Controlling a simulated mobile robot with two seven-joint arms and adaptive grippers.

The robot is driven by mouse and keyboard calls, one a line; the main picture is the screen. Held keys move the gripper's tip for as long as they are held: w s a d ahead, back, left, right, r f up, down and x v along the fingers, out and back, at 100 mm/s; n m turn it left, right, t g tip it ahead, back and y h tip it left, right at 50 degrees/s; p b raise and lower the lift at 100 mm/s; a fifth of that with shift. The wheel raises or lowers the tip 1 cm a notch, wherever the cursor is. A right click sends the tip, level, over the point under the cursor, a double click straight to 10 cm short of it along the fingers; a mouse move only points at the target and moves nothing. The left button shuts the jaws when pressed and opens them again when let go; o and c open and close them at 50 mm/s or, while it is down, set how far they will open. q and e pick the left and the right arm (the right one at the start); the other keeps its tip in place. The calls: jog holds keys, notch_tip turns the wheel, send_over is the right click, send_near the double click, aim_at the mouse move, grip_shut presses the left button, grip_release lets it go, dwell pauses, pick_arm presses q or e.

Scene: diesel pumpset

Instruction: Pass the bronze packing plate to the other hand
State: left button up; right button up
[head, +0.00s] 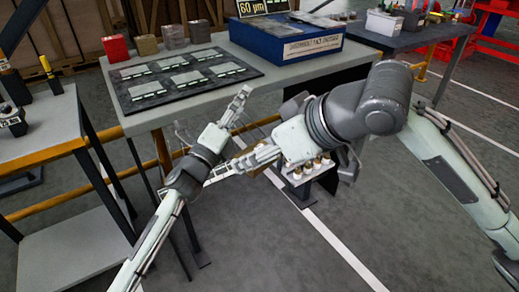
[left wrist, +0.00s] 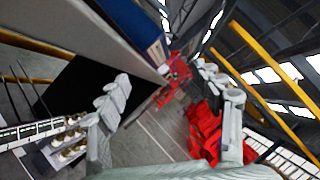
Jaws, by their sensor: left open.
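My left gripper (head: 236,112) reaches up from the lower left in front of the grey table's near edge. In the left wrist view its two fingers (left wrist: 168,105) stand wide apart with nothing between them.
The grey table (head: 215,108) carries a black mat (head: 157,101) with several labelled plates, a blue box (head: 287,42), and red (head: 115,48), brown and grey blocks. A stand with brass-coloured pieces (head: 318,163) is partly behind my right gripper. A side bench (head: 45,130) stands left.

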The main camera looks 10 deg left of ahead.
pick_arm(q)
jog(key=s+a+f+n+g+y, duration=0.25)
jog(key=a+f+n, duration=0.2)
jog(key=f, duration=0.55)
jog(key=s+a+f+n+g+y, duration=0.2)
jog(key=s+a+f+n+y, duration=0.15)
jog(key=f+n, duration=0.45)
jog(key=s+a+f+n+g+y, duration=0.2)
jog(key=s+a+f+n+g, duration=0.15)
jog(key=f, duration=0.95)
jog(key=s+a+f+n+g, duration=0.1)
jog(key=s+f+n+g, duration=0.2)
jog(key=s+f, duration=0.4)
jog(key=s+a+f+n+g, duration=0.1)
jog(key=s+f+n+g, duration=0.2)
jog(key=s+f, duration=0.4)
jog(key=s+a+f+n+g, duration=0.1)
jog(key=s+f+n+g, duration=0.2)
jog(key=s, duration=1.3)
notch_tip(320, 180, down, 4)
jog(key=shift+s+a+r+n+g+y, duration=0.1)
jog(key=shift+s+a+n+g+y, duration=0.15)
jog(key=shift+a+n+g+y, duration=0.15)
